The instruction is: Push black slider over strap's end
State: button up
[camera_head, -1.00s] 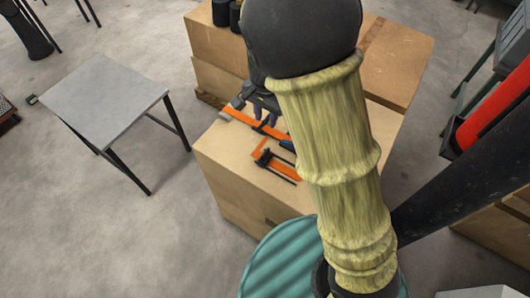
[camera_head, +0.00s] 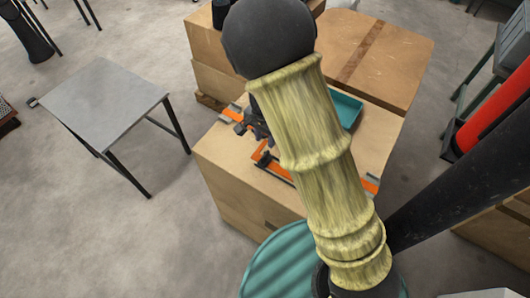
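An orange strap (camera_head: 231,112) lies on top of a cardboard box (camera_head: 215,158), with a grey piece at its left end. Another orange stretch (camera_head: 370,184) shows at the right, past my arm; the part between is hidden. A small dark piece (camera_head: 240,128), possibly the black slider, is at the strap near its left end; I cannot tell whether it is around the strap or part of my gripper. My gripper (camera_head: 252,130) is low over the box beside this dark piece, partly hidden by my arm. Its fingers are too small and dark to read.
An orange and black clamp-like tool (camera_head: 268,162) lies in front of my gripper on the box. A teal tray (camera_head: 348,108) sits behind my arm. Taller cardboard boxes (camera_head: 375,55) stand behind. A grey table (camera_head: 105,100) is at the left, with free floor between.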

aim_at(265, 154)
notch_tip(265, 154, down, 9)
jog(key=shift+r, duration=0.1)
dwell(0.3)
grip_shut()
